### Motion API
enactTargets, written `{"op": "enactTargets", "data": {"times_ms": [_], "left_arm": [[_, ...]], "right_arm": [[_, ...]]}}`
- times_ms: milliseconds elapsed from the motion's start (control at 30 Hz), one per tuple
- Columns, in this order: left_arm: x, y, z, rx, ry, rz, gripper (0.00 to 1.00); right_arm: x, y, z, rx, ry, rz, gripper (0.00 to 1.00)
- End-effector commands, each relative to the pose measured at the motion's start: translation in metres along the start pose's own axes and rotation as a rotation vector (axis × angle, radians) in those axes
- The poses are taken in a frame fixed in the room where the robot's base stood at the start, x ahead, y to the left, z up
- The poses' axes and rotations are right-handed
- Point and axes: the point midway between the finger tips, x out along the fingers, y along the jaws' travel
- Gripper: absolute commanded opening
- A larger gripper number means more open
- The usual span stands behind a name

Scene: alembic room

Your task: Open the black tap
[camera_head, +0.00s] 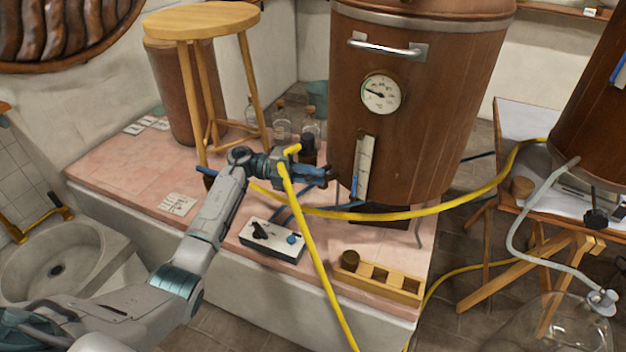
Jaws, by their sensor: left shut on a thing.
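My left gripper (318,174) reaches in from the left, in front of the big brown barrel (425,110). It is shut, and a yellow hose (305,218) crosses at its jaws, with a short end sticking up. The jaws partly hide the exact grip. A black tap-like knob (597,218) sits low on the second brown vessel at the right, far from this gripper. A black lever (260,231) also shows on a white box below the gripper; I cannot tell its exact position. My right gripper is not in view.
A wooden stool (201,20) and glass bottles stand behind my arm. A wooden rack (377,278) lies at the platform's front. A second yellow hose (455,205) runs across to the right table (512,120). A glass flask (555,330) stands at lower right.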

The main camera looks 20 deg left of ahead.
Motion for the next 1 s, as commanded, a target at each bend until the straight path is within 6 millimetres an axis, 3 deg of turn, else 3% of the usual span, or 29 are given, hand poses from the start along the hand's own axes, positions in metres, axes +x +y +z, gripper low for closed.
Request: {"op": "enactTargets", "data": {"times_ms": [567, 600, 633, 1000], "left_arm": [[0.0000, 0.0008, 0.0000, -0.001, 0.011, 0.000, 0.00], [0.0000, 0.0008, 0.0000, -0.001, 0.011, 0.000, 0.22], [0.0000, 0.0007, 0.0000, -0.001, 0.011, 0.000, 0.25], [-0.0054, 0.0014, 0.0004, 0.000, 0.010, 0.002, 0.25]], "right_arm": [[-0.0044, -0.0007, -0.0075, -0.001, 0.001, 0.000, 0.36], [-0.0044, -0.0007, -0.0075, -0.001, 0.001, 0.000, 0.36], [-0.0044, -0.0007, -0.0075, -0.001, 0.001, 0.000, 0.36], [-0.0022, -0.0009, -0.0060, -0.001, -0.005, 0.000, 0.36]]}}
